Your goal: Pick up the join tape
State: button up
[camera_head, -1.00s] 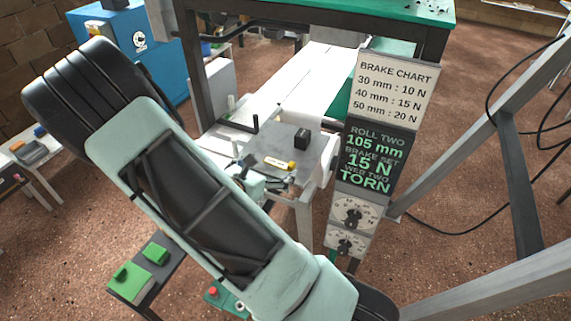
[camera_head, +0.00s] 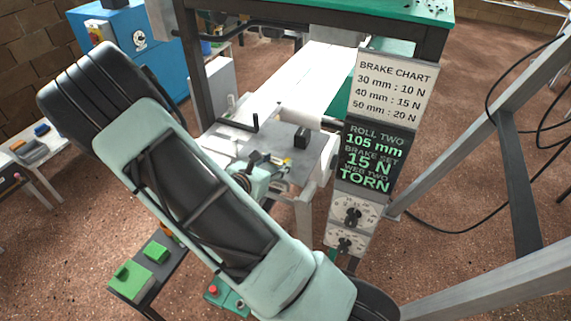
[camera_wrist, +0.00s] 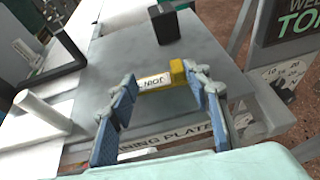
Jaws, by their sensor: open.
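The join tape (camera_wrist: 153,82) is a small piece with a white lettered label and a yellow end, lying on the grey metal plate (camera_wrist: 222,60). In the wrist view it lies between and just beyond the fingertips of my gripper (camera_wrist: 165,92). The blue-padded fingers are open, one on each side, and nothing is held. I cannot tell whether a finger touches the tape. In the head view my gripper (camera_head: 270,164) is over the plate and hides most of the tape; only a bit of yellow shows.
A black block (camera_wrist: 163,24) stands on the plate beyond the tape; it also shows in the head view (camera_head: 301,137). A white roll (camera_wrist: 48,120) and a black bracket (camera_wrist: 62,45) are at the left. A sign post (camera_head: 370,155) stands right of the plate.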

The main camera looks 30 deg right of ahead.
jog(key=shift+a+f, duration=0.15)
jog(key=shift+a, duration=0.05)
jog(key=c, duration=0.9)
